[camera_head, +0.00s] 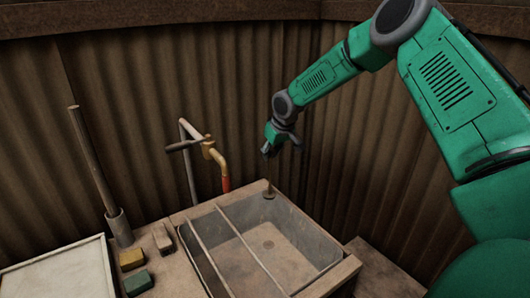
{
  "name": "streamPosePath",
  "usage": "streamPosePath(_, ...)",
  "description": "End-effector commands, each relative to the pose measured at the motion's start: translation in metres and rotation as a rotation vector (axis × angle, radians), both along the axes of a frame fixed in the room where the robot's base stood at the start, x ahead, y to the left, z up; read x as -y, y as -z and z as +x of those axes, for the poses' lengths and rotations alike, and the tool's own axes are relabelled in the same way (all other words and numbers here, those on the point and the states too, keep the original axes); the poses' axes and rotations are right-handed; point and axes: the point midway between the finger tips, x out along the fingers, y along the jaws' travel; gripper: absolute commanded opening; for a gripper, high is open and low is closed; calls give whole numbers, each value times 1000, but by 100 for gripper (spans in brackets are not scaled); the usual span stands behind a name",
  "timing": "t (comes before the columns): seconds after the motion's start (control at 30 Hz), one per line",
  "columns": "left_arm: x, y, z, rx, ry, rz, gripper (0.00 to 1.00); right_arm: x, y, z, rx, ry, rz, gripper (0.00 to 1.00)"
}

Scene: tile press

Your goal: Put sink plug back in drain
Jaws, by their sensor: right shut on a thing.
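The sink (236,262) is a grey rectangular basin set in a wooden frame, with a round drain (268,244) in its floor. A small dark plug with a short upright stem, the sink plug (269,191), shows at the basin's far right corner, away from the drain. My right gripper (267,153) points down above that corner and is shut on the plug. The grip itself is small and dark, so the contact is hard to make out. My left gripper is not in view.
A sponge (138,282), small blocks, a pole (92,160) in a holder and a white tray (62,272) lie left. Corrugated walls close the back.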

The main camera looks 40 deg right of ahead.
Motion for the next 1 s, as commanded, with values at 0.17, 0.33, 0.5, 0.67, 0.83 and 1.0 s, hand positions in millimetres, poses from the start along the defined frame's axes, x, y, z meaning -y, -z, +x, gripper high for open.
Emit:
streamPosePath(0.17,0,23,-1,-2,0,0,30,-4,24,2,0,-1,-3,0)
streamPosePath(0.33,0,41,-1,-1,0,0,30,-6,44,3,-2,-2,-6,0)
streamPosePath(0.5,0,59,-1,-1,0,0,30,-3,66,2,0,-2,-3,0)
streamPosePath(0.67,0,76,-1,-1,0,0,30,-1,87,2,-1,0,1,0)
streamPosePath(0.83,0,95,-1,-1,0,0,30,-1,107,2,-1,-1,0,0)
streamPosePath(1.0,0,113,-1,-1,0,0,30,-3,126,2,0,-1,-2,0)
